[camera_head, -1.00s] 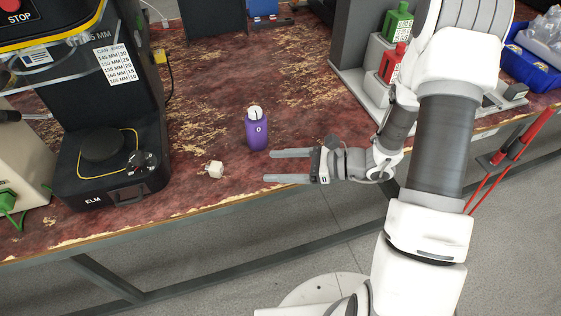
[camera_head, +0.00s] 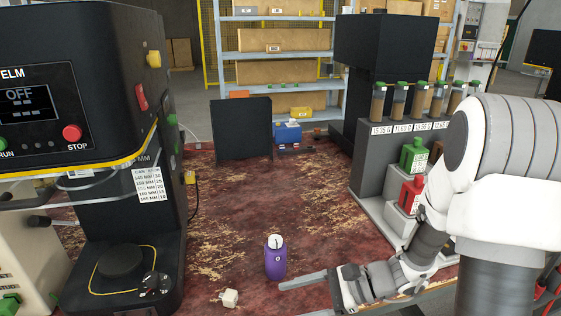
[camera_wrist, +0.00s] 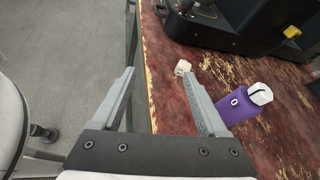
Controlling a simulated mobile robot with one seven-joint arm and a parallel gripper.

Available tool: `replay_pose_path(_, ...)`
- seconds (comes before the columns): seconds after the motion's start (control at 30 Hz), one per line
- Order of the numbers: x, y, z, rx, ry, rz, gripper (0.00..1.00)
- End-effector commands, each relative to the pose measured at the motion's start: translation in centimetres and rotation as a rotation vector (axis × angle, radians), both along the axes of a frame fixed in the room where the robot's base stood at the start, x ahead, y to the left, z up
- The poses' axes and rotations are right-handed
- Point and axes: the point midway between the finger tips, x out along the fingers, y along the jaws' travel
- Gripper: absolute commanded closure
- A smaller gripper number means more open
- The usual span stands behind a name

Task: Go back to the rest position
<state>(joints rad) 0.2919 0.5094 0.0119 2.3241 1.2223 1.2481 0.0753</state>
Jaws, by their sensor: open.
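My gripper (camera_head: 307,296) is at the front edge of the worn red bench, its jaws pointing left in the head view. The gripper (camera_wrist: 165,100) also shows in the wrist view, with its two fingers spread and nothing between them. A purple bottle (camera_head: 275,262) with a white top stands upright on the bench just beyond the fingers, apart from them as far as I can tell. The bottle (camera_wrist: 238,104) shows right of the right finger in the wrist view. A small white block (camera_head: 229,298) lies on the bench left of my gripper.
A black ELM machine (camera_head: 110,240) with an OFF screen stands at the left. A grey rack (camera_head: 378,178) with green-capped tubes, a green bottle (camera_head: 412,158) and a red bottle (camera_head: 411,195) stands at the right. The middle of the bench (camera_head: 245,210) is clear.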

Motion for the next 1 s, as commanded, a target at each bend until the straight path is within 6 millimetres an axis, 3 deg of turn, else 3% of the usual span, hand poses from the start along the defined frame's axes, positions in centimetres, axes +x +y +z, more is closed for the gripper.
replay_pose_path(0.23,-4.1,-0.3,3.9,-0.232,-0.236,0.277,0.24)
replay_pose_path(0.5,-7.5,-2.5,7.0,-0.513,-0.494,0.537,0.24)
replay_pose_path(1.0,-10.6,-8.8,13.5,-1.092,-0.970,0.884,0.24)
